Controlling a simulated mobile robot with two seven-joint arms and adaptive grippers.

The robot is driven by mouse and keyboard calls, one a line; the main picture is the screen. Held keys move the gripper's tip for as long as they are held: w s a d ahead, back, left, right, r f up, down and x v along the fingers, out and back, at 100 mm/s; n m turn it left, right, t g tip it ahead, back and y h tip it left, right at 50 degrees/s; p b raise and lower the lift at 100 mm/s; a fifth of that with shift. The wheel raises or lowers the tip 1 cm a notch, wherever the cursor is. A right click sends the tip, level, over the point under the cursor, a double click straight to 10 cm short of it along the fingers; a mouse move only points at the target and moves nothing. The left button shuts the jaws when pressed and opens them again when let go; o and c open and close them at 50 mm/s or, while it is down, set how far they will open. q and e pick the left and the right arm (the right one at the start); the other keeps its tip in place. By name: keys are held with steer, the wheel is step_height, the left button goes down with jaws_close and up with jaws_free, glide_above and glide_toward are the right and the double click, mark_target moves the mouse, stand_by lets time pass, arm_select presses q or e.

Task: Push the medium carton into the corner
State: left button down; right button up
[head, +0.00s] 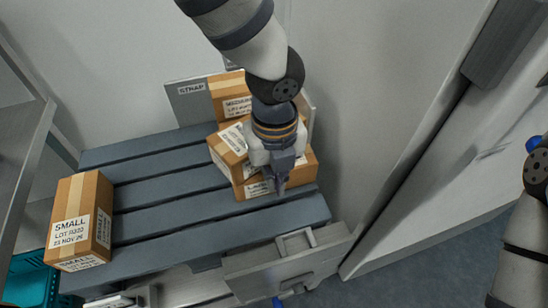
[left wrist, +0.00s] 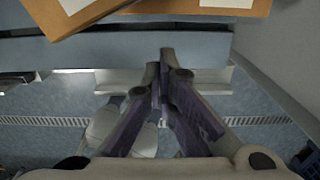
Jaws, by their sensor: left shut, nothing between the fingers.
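Several brown cartons are gathered at the right end of the slatted deck (head: 150,188). The rear carton (head: 227,88) has a partly legible label that may read MEDIUM. Another carton (head: 226,158) sits in front of it, turned at an angle, and a front carton (head: 307,167) is partly hidden by my arm. I cannot tell for sure which is the medium one. My left gripper (head: 279,188) is shut and empty, pointing down at the front carton's near side. In the left wrist view its fingertips (left wrist: 166,55) are apart from the carton edges at the top.
A grey STRAP panel (head: 187,98) and a side panel (head: 309,112) form the corner behind the cartons. A SMALL carton (head: 68,205) stands at the deck's left end. The middle deck is clear. A grey box-like fixture (head: 290,265) stands in front.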

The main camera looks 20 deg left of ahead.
arm_select(q)
steer(key=shift+w+a+f, duration=0.6)
steer(key=shift+w+f, duration=0.1)
steer(key=shift+w, duration=0.15)
steer(key=shift+w+a+f, duration=0.6)
steer(key=shift+w+f, duration=0.1)
steer(key=shift+w, duration=0.15)
arm_select(e)
steer(key=shift+s+f, duration=0.35)
steer(key=shift+f, duration=0.05)
arm_select(q)
steer(key=w+a, duration=0.1)
steer(key=w, duration=0.1)
steer(key=w+a+b, duration=0.1)
steer(key=w+a, duration=0.1)
steer(key=w, duration=0.1)
steer(key=shift+w+a+f, duration=0.15)
steer(key=shift+w+a, duration=0.15)
steer(key=shift+a, duration=0.05)
steer(key=shift+w+a, duration=0.3)
steer(key=shift+w, duration=0.1)
arm_select(e)
steer(key=shift+s+f+g, duration=0.3)
steer(key=shift+s+f, duration=0.2)
steer(key=shift+f, duration=0.05)
arm_select(q)
steer(key=shift+r, duration=0.2)
